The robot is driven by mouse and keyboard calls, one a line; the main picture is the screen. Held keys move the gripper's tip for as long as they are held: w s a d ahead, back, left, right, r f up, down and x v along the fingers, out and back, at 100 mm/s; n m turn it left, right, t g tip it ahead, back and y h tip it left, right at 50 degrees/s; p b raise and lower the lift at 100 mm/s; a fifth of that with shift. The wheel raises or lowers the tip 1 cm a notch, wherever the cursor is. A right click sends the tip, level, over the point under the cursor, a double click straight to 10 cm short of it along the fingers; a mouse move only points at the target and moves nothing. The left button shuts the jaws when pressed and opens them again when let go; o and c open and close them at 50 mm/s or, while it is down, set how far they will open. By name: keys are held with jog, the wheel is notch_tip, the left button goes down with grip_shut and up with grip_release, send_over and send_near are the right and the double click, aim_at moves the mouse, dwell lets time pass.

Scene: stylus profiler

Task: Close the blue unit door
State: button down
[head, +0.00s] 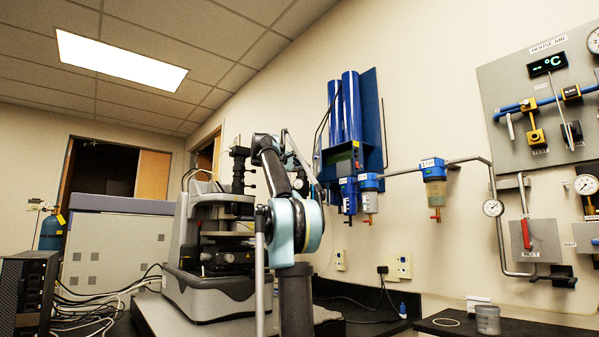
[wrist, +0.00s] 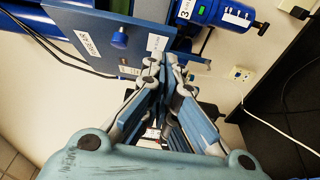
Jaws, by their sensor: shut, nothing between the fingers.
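The blue unit (head: 358,125) hangs on the wall right of centre in the head view, with two upright blue cylinders. Its door appears in the wrist view as a flat blue panel (wrist: 105,28) with white labels and a small blue knob (wrist: 120,39). I cannot tell how far the door stands open. My gripper (wrist: 166,66) is shut and empty, its fingertips close to the panel's lower right edge in the wrist view. I cannot tell whether they touch it. In the head view my arm partly hides the gripper beside the unit's left side.
Blue filter bowls (head: 368,190) and a grey pipe (head: 465,160) run along the wall right of the unit. A stylus profiler (head: 215,290) stands behind my arm. Cables hang near the wall outlet (head: 398,267).

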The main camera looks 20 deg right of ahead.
jog(key=shift+x, duration=2.85)
